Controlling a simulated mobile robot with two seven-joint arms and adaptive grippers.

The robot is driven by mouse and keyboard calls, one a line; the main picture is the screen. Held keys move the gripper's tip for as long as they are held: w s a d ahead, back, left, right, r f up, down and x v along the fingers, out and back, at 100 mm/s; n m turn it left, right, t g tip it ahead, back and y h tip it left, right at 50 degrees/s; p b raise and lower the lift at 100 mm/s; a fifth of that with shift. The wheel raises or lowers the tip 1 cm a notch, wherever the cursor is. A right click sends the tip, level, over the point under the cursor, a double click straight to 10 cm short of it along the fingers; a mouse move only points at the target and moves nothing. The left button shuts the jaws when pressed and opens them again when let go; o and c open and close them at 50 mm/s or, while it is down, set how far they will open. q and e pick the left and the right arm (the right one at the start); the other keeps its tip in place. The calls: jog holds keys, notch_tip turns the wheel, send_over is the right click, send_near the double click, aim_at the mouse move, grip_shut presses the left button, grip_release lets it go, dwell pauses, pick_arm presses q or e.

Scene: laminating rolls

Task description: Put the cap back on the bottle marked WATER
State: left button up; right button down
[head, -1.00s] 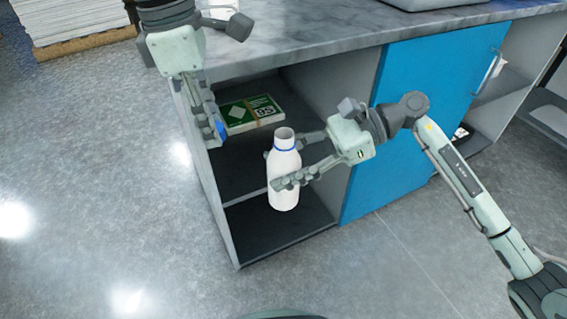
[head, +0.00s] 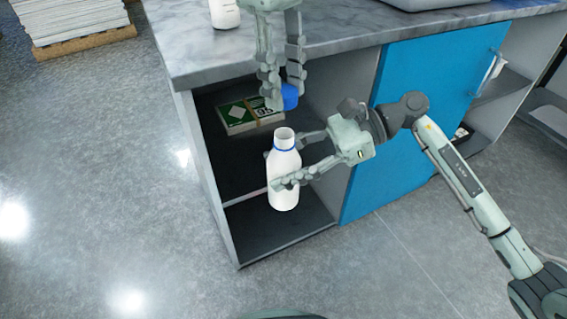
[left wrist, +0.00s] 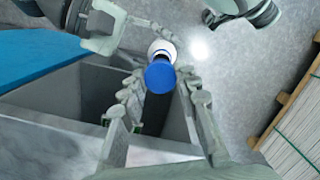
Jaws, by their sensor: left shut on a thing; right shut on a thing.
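A white bottle (head: 284,192) with a blue ring at its neck is upright and uncapped in front of the open cabinet. My right gripper (head: 276,169) is shut on its body and holds it clear of the floor. No WATER marking is readable on it. My left gripper (head: 282,104) is shut on a blue cap (head: 289,95) above the bottle's mouth, with a gap between them. In the left wrist view, the cap (left wrist: 160,77) sits between the fingertips and the white bottle (left wrist: 161,48) shows just beyond it, partly covered.
Another white bottle (head: 224,14) stands on the marble counter (head: 340,35). A green-and-white pack (head: 238,118) lies inside the open cabinet. A blue door (head: 425,100) is to the right. A stack of boards (head: 75,22) stands at the back left; the floor in front is clear.

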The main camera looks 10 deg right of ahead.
aim_at(284, 159)
pick_arm(q)
jog(key=shift+f, duration=2)
jog(key=shift+f, duration=0.1)
jog(key=shift+f, duration=0.85)
jog(key=shift+f, duration=0.55)
jog(key=m+y, duration=0.1)
jog(key=m, duration=1)
jog(key=m+y, duration=0.1)
jog(key=m, duration=1)
jog(key=shift+m+t, duration=0.3)
jog(key=shift+m, duration=0.1)
